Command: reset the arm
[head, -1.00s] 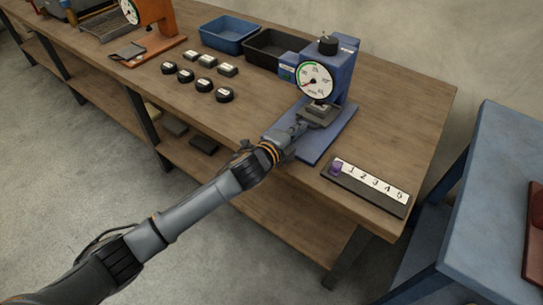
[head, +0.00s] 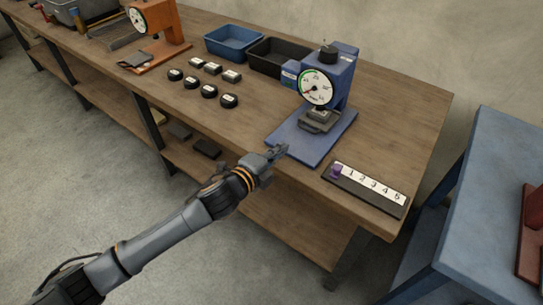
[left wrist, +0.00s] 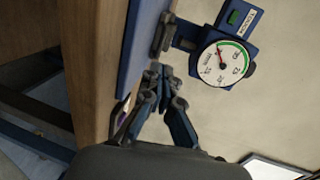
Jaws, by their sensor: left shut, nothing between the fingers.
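My left gripper (head: 278,152) is shut and empty in the head view, at the front edge of the blue base plate of the blue gauge press (head: 343,77). Its closed fingers (left wrist: 158,82) also show in the left wrist view, pointing toward the press. The press's round dial (head: 316,87) faces me, and it shows in the left wrist view too (left wrist: 222,63). A grey handled block (head: 320,121) sits under the dial, apart from the gripper. My right gripper is not in view.
A numbered strip (head: 372,183) with a purple piece (head: 336,171) lies right of the press. Several black round pieces (head: 209,91) and grey blocks (head: 213,68) stand left. A blue bin (head: 233,42) and a black bin (head: 280,57) stand behind. A blue table (head: 500,200) is at right.

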